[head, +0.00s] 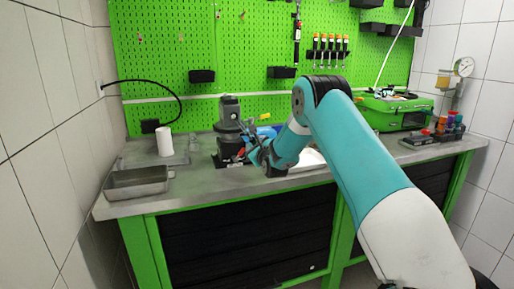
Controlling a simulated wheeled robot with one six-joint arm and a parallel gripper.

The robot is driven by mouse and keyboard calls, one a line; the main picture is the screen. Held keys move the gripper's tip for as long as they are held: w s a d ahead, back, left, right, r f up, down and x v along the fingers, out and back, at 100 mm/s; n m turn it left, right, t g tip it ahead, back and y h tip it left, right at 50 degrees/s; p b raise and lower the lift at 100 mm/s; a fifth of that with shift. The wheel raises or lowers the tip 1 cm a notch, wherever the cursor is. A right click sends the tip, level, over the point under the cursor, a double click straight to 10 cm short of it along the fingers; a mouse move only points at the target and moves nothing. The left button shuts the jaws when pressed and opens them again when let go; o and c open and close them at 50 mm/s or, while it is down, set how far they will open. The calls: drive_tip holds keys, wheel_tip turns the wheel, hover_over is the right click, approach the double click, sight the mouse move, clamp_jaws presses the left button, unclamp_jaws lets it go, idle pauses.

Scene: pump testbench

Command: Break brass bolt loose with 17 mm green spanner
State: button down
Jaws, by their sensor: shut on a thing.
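My gripper (256,152) is at the workbench, just right of a dark grey pump unit (229,114) and close to it. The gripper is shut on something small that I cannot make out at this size. I cannot tell the green spanner or its colour apart from the fingers. The brass bolt cannot be made out either. The pump unit stands upright on a dark base (225,160), with small red and blue parts at its right side. My gripper and wrist cover part of that area, so I cannot tell whether anything touches the pump.
A metal tray (137,189) and a white cylinder (164,141) stand left on the bench (205,183). A green case (392,110) and a rack of coloured parts (448,127) are right. Tools hang on the green pegboard (225,40).

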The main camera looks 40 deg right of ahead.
drive_tip(key=shift+w+d, duration=0.1)
drive_tip(key=shift+w, duration=0.15)
drive_tip(key=shift+s, duration=0.2)
drive_tip(key=shift+v, duration=0.75)
